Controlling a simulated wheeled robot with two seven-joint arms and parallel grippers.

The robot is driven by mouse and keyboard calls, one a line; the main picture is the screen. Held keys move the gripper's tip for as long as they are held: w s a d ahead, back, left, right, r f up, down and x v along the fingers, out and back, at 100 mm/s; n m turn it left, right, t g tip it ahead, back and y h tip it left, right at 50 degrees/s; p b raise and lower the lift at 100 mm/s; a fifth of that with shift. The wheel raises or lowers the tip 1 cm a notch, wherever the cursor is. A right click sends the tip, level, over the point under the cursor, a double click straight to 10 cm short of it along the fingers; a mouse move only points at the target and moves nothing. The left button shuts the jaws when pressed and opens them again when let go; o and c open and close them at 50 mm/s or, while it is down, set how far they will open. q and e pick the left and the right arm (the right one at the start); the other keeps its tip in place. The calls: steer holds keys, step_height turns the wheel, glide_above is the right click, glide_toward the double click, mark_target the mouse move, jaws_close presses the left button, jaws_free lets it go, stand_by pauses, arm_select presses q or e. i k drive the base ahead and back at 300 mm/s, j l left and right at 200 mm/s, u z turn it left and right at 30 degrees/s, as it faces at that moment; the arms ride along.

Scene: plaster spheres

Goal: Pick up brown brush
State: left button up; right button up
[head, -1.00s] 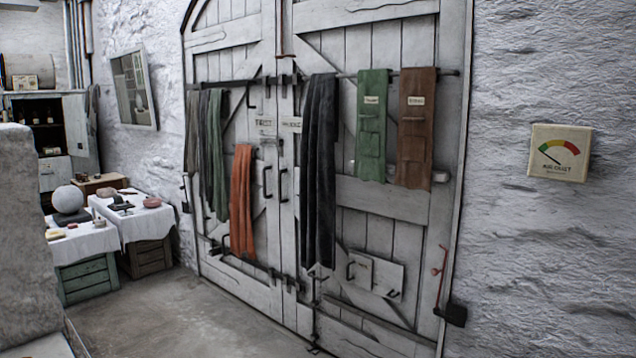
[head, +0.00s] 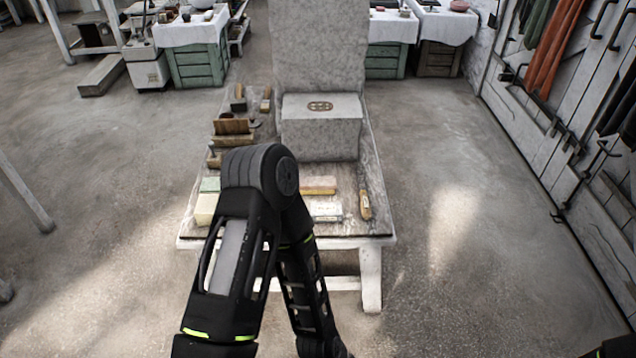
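In the head view a low worktable (head: 380,220) stands ahead, with several small tools on it. I cannot tell for sure which one is the brown brush. A brown wooden block-like item (head: 232,127) lies on the left side, and small upright brown and dark items (head: 238,101) stand behind it. A slim tool with a yellow-brown handle (head: 366,206) lies at the right front. My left arm rises in front of the table, bends and drops out of the bottom edge, hiding part of the tabletop. Neither gripper shows.
A pale stone block (head: 320,135) sits on the table before a tall stone slab (head: 318,45). Pale blocks (head: 206,208) lie at the front left. Cloth-covered crates (head: 195,55) stand behind. Floor is clear on both sides; plank doors (head: 560,110) stand right.

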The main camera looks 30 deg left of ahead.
mark_target(313, 185)
steer(key=i+l+u, duration=0.4)
steer(key=i+l, duration=0.25)
steer(key=i+l+u, duration=0.4)
steer(key=i+l, duration=0.35)
steer(key=l, duration=0.15)
